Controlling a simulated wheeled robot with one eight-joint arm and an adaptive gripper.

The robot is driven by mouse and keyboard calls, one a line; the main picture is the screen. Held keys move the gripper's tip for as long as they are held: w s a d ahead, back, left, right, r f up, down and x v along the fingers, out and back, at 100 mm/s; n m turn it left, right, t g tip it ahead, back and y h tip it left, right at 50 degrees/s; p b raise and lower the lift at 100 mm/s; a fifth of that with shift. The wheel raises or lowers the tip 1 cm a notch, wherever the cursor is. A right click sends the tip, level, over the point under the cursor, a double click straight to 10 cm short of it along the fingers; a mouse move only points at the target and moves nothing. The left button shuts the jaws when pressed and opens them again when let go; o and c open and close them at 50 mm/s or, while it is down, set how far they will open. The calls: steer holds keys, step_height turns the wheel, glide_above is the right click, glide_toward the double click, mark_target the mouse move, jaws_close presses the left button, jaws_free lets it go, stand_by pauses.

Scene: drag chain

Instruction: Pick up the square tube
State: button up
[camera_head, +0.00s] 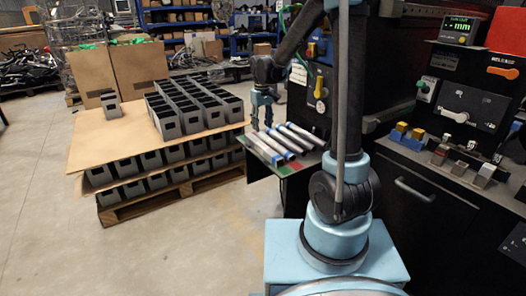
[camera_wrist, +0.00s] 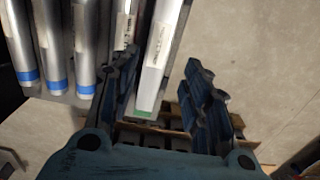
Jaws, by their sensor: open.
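The square tube (camera_wrist: 163,45) is a silver, flat-sided bar with a printed label, at the right end of a row of tubes in the wrist view. A second labelled tube (camera_wrist: 125,22) lies just left of it, partly hidden by my left finger. My gripper (camera_wrist: 160,65) is open, with the near part of the square tube showing between its fingers, closer to the left one. No contact is visible. In the head view my gripper (camera_head: 262,105) points down above the far end of the tubes (camera_head: 283,143); which one is square is hard to tell there.
Several round silver tubes with blue bands (camera_wrist: 56,50) lie left of the square tube. A pallet stack of dark boxes on cardboard (camera_head: 95,150) stands left of the tube stand. A dark machine (camera_head: 465,115) stands at the right. Bare floor (camera_head: 40,180) is free at the left.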

mark_target(263, 145)
step_height(263, 145, down, 12)
steer(key=shift+w+d+f, duration=0.1)
steer(key=shift+d, duration=0.05)
stand_by(0.7)
steer(key=shift+c, duration=0.3)
jaws_close()
